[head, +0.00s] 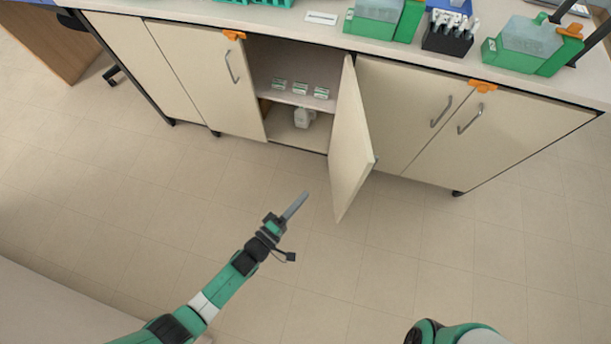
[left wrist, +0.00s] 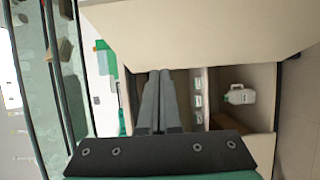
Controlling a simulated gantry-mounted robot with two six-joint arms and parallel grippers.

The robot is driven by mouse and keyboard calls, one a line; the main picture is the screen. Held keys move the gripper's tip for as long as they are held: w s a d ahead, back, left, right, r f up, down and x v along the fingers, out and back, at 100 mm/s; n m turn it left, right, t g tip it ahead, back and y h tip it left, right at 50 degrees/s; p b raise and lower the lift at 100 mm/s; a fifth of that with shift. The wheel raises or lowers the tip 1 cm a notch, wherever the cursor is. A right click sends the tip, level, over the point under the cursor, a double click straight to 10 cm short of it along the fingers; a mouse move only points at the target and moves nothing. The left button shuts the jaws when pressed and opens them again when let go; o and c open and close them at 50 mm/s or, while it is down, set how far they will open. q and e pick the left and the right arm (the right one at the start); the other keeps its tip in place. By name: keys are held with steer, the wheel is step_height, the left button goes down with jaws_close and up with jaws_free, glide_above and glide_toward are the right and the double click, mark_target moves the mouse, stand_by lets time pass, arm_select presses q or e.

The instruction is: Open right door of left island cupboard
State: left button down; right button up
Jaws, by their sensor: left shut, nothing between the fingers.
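The left island cupboard shows its right door (head: 350,150) swung wide open, standing out from the front toward the floor area. Its left door (head: 195,75) is closed, with a metal handle (head: 231,67). Inside the opening, a shelf (head: 297,99) carries small boxes (head: 300,89), and a white jug (head: 304,118) stands below; the jug also shows in the left wrist view (left wrist: 240,94). My left gripper (head: 299,200) is shut and empty, in front of the opening and left of the open door, not touching it. Its closed fingers (left wrist: 157,100) point toward the cupboard. My right gripper is out of view.
The right cupboard (head: 410,115) has closed doors with two handles. The countertop holds green boxes (head: 385,22), a black rack (head: 448,38) and another green box (head: 530,50). Orange clips (head: 482,86) sit on the edge. The floor (head: 170,190) before the island is clear.

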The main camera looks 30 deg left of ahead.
arm_select(q)
steer(key=s, duration=0.1)
steer(key=s+d, duration=0.1)
steer(key=s, duration=0.1)
steer(key=s+d, duration=0.1)
steer(key=shift+s, duration=0.15)
